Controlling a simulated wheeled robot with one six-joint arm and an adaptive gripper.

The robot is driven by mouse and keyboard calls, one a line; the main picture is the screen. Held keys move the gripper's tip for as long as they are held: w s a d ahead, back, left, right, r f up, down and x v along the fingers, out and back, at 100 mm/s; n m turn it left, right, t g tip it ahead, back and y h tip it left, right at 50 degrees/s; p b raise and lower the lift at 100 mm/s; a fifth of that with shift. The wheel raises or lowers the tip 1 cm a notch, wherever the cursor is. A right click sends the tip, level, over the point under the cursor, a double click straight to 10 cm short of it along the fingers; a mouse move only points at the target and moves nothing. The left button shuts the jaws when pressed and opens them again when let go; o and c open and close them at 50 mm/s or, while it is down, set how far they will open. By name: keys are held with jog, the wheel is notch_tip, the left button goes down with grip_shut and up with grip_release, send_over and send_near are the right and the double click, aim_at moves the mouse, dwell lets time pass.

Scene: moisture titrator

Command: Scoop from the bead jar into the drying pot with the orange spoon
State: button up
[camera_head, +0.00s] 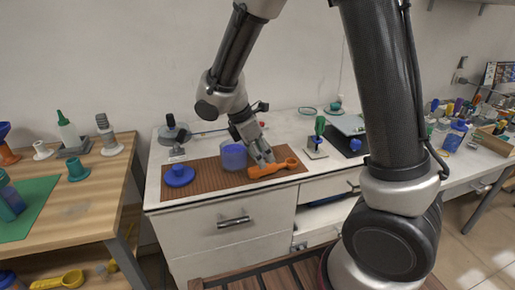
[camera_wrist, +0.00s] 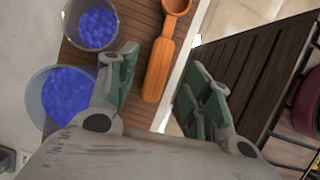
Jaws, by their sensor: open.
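The orange spoon (camera_head: 272,168) lies on the brown mat (camera_head: 206,180) near its front edge, bowl toward the right. In the wrist view the spoon (camera_wrist: 162,62) has its handle between my open fingers, closer to the left one. My gripper (camera_head: 264,157) is open and points down over the spoon; its fingers also show in the wrist view (camera_wrist: 163,82). A translucent container of blue beads (camera_head: 233,156) stands left of my gripper; it also shows in the wrist view (camera_wrist: 68,95). A second bead-filled container (camera_wrist: 97,28) stands beside it. Which is jar or pot I cannot tell.
A blue knobbed lid (camera_head: 179,175) lies on the mat's left. A green-handled tool in a stand (camera_head: 318,140) and a dark tray (camera_head: 345,141) are to the right. A wooden table (camera_head: 90,195) stands at left.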

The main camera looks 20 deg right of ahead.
jog(key=shift+x, duration=2.45)
grip_shut()
jog(key=shift+r, duration=3.5)
